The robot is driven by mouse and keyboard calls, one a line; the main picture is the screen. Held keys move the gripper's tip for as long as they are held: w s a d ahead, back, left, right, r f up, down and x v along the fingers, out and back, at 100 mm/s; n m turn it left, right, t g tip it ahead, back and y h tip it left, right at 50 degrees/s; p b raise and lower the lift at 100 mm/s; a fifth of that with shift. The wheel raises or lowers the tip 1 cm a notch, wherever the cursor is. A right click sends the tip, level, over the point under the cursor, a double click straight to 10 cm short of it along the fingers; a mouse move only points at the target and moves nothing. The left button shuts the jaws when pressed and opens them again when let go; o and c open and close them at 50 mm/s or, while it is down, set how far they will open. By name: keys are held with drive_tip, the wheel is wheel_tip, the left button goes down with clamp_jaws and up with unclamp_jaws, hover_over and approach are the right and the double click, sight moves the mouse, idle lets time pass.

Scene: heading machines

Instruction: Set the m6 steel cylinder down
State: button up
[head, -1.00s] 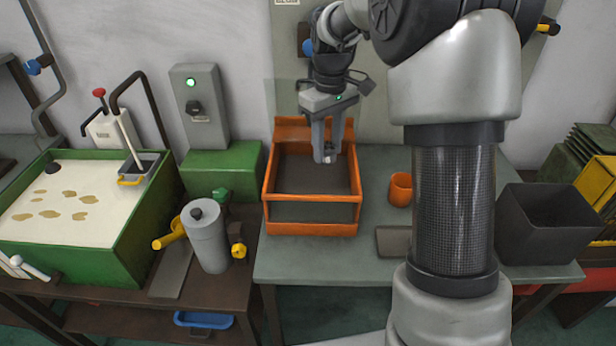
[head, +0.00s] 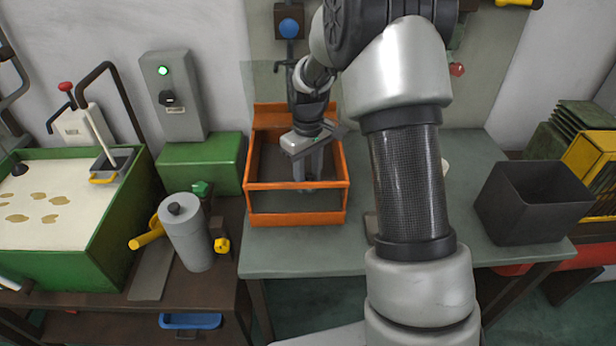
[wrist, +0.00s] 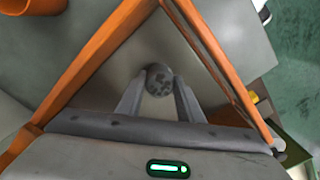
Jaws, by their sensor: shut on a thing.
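My gripper (head: 306,184) is inside the orange open-framed bin (head: 296,218), low over its dark grey floor. In the wrist view my gripper (wrist: 158,88) is shut on the m6 steel cylinder (wrist: 158,79), a small grey piece seen end-on with a mottled round face. The orange frame of the bin (wrist: 100,60) surrounds the fingers in that view. In the head view the cylinder is too small and too hidden by the fingers to make out. I cannot tell whether it touches the bin floor.
The bin stands on a grey-green table (head: 290,258). A dark open box (head: 535,205) stands to the right. A green machine with a grey cylinder (head: 188,235) and a green tank (head: 100,240) are at the left. My arm hides part of the table.

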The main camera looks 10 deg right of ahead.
drive_tip(key=o, duration=1.3)
drive_tip(key=shift+f, duration=0.1)
